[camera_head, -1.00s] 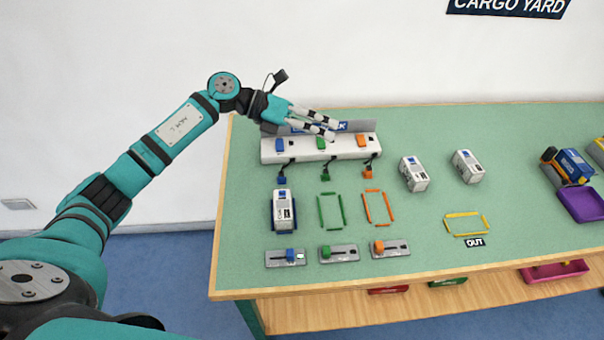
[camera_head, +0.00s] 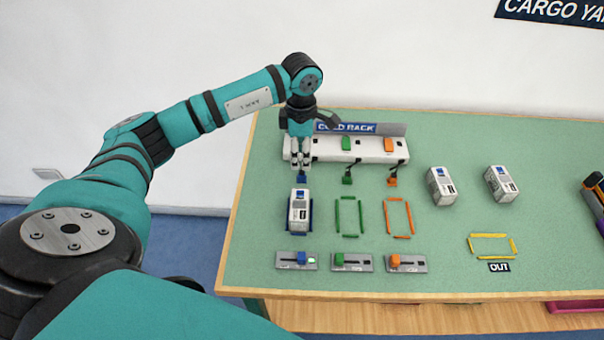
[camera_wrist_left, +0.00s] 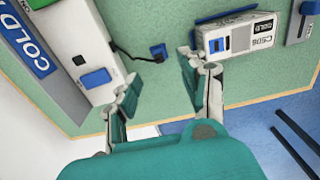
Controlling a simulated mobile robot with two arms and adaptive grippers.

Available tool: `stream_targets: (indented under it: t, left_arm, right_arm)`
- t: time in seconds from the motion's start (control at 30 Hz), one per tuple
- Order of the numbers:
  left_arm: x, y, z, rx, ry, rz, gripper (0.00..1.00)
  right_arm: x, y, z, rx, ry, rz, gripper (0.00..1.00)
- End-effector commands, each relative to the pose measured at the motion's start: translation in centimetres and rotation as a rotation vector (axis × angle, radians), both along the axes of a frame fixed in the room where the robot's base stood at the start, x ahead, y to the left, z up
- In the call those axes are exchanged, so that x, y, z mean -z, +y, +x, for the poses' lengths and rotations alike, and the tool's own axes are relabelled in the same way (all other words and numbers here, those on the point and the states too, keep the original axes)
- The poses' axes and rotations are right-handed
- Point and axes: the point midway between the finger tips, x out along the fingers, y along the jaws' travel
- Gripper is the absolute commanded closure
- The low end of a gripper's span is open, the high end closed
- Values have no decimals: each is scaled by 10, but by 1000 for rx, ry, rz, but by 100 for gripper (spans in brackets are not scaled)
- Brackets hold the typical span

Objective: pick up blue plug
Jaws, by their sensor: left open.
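The blue plug (camera_head: 301,179) hangs on a short black cord at the front of the white cold rack (camera_head: 365,149), at its left end. In the left wrist view the blue plug (camera_wrist_left: 158,52) lies on the green table, just beyond and between my fingertips. My left gripper (camera_head: 301,163) points down over the rack's left end, right behind the plug. In the wrist view its two fingers (camera_wrist_left: 160,78) are spread, with nothing between them. It covers the rack's blue block in the head view, but this block (camera_wrist_left: 95,78) shows in the wrist view. My right gripper is out of view.
A white container (camera_head: 299,206) stands in the blue outline just in front of the plug. Green (camera_head: 347,180) and orange (camera_head: 392,181) plugs hang to the right. Slider switches (camera_head: 351,262) line the front. Two white containers (camera_head: 442,187) (camera_head: 502,184) stand further right.

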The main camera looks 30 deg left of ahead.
Motion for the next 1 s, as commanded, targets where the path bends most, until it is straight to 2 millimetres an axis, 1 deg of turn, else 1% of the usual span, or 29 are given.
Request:
stream_targets:
  t: [0.03, 0.1, 0.27, 0.47, 0.5, 0.6, 0.7, 0.87, 0.93, 1.0]
  left_arm:
    - [7, 0, 0, -1, 3, -1, 56]
    - [14, 0, 0, -2, 1, -1, 56]
    - [23, 0, 0, -2, 0, -1, 56]
    - [51, 0, 0, -3, 4, -1, 56]
    - [57, 0, 1, -2, 3, -2, 56]
    - [68, -1, 1, -1, 1, -2, 56]
    - [71, 0, 2, -1, -1, -1, 56]
    - [72, 0, 2, -1, -1, -1, 56]
    - [72, 0, 2, -1, -1, -1, 62]
    - [72, 0, 2, -1, -1, -1, 71]
  right_arm:
    - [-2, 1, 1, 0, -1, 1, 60]
    - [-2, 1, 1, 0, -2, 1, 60]
    - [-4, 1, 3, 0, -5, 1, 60]
    - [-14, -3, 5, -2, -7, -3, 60]
    - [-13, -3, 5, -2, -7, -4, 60]
    - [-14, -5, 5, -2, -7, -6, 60]
    - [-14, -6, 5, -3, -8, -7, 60]
    - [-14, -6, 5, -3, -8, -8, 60]
    - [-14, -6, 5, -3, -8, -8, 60]
    - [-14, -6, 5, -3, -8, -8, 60]
